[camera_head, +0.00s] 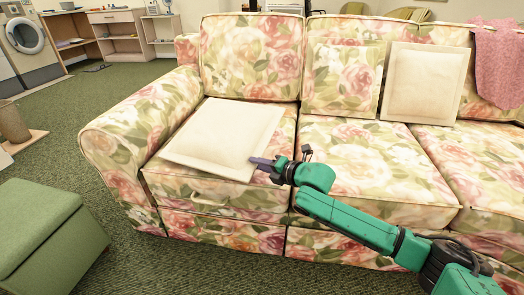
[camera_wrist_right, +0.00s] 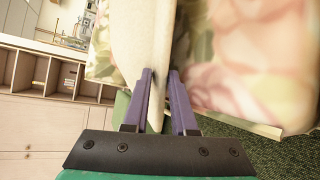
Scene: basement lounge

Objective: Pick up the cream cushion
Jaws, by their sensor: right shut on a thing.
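A cream cushion (camera_head: 226,134) lies on the left seat of the floral sofa, its front right corner over the seat's front part. My right gripper (camera_head: 262,162) is at that corner. In the right wrist view, the cushion (camera_wrist_right: 138,45) runs down between the two purple fingers of the gripper (camera_wrist_right: 160,100), which are shut on its edge. A second cream cushion (camera_head: 425,82) leans upright against the sofa back at the right, apart from the gripper. My left gripper does not show in the head view.
The floral sofa (camera_head: 365,165) fills the middle and right. A floral cushion (camera_head: 341,78) leans on its back, and a pink throw (camera_head: 500,65) hangs at the right. A green ottoman (camera_head: 40,235) stands at the lower left. Green carpet between ottoman and sofa is clear.

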